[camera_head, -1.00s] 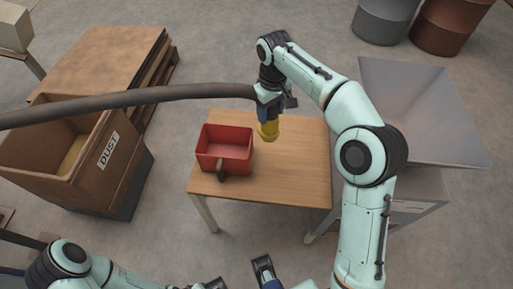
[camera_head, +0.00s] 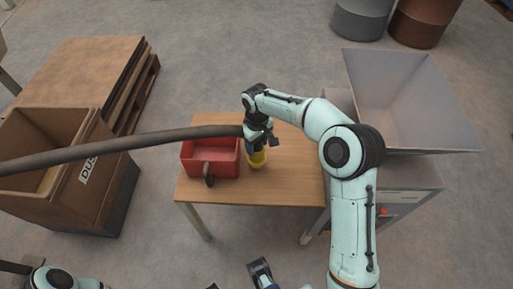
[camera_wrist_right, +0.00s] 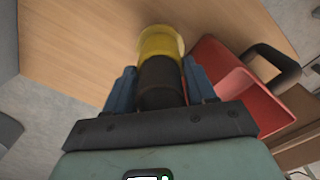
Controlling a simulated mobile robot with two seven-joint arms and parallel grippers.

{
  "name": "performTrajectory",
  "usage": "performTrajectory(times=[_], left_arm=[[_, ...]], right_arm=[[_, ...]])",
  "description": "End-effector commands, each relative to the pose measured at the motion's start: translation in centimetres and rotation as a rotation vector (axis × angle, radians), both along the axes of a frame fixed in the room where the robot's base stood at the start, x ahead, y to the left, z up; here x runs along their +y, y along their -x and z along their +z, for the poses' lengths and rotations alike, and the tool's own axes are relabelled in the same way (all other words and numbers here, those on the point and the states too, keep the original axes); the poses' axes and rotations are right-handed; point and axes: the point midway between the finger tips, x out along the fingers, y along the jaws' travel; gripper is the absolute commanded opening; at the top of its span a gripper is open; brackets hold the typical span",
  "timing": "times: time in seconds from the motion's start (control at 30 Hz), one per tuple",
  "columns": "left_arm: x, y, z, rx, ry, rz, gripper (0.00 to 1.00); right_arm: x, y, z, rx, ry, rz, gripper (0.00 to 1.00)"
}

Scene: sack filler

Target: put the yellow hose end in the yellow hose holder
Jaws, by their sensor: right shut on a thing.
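My right gripper (camera_head: 257,143) is shut on the yellow hose end (camera_head: 257,159), just right of the red scoop box on the wooden table. In the right wrist view the yellow hose end (camera_wrist_right: 160,43) points away from the fingers, with its dark neck between them. It hangs over the table top; I cannot tell whether it touches the wood. The grey-brown hose (camera_head: 120,144) runs from the left edge to the gripper. My left gripper (camera_head: 238,278) is at the bottom edge, its two fingers apart and empty. I cannot make out a yellow hose holder.
The red box (camera_head: 211,150) with a dark handle stands on the wooden table (camera_head: 285,185). A brown dust bin (camera_head: 105,185) and a pallet with boards (camera_head: 85,70) are at left. A grey hopper (camera_head: 400,95) stands at right, with drums (camera_head: 362,20) behind.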

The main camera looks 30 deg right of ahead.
Motion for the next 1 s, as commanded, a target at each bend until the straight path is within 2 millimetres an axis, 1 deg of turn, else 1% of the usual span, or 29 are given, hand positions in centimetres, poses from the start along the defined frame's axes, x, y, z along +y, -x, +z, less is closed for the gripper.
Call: performTrajectory(times=[0.03,0.13,0.2,0.47,0.6,0.63,0.67,0.7,1.0], left_arm=[[0.0,-0.1,-0.2,-0.002,0.0,0.001,0.45],[0.0,-0.1,-0.4,-0.005,-0.001,0.001,0.45],[0.0,-0.2,-0.4,-0.005,-0.001,0.001,0.45],[0.0,-0.2,-0.4,-0.005,-0.001,0.001,0.45],[0.0,-0.2,-0.5,-0.007,-0.001,0.001,0.45],[0.0,-0.2,-0.5,-0.007,-0.001,0.001,0.45],[0.0,-0.2,-0.5,-0.007,-0.001,0.001,0.45],[0.0,-0.2,-0.5,-0.007,-0.001,0.001,0.45],[0.0,-0.2,-0.4,-0.007,-0.001,0.001,0.45]], right_arm=[[0.0,0.0,-1.1,0.003,0.0,0.0,0.0],[0.0,0.0,-2.1,0.001,0.0,0.001,0.0],[0.0,0.0,-2.4,-0.001,0.001,0.001,0.0],[0.0,-0.1,-2.4,-0.002,0.001,0.001,0.0],[0.0,0.0,-2.8,-0.002,0.001,0.001,0.0],[0.0,0.0,-2.8,-0.001,0.0,0.001,0.65],[0.0,0.0,-2.8,-0.001,0.001,0.001,0.75],[0.0,0.0,-2.8,-0.001,0.0,0.001,0.81],[0.0,0.0,-2.6,-0.001,0.001,0.001,0.81]])
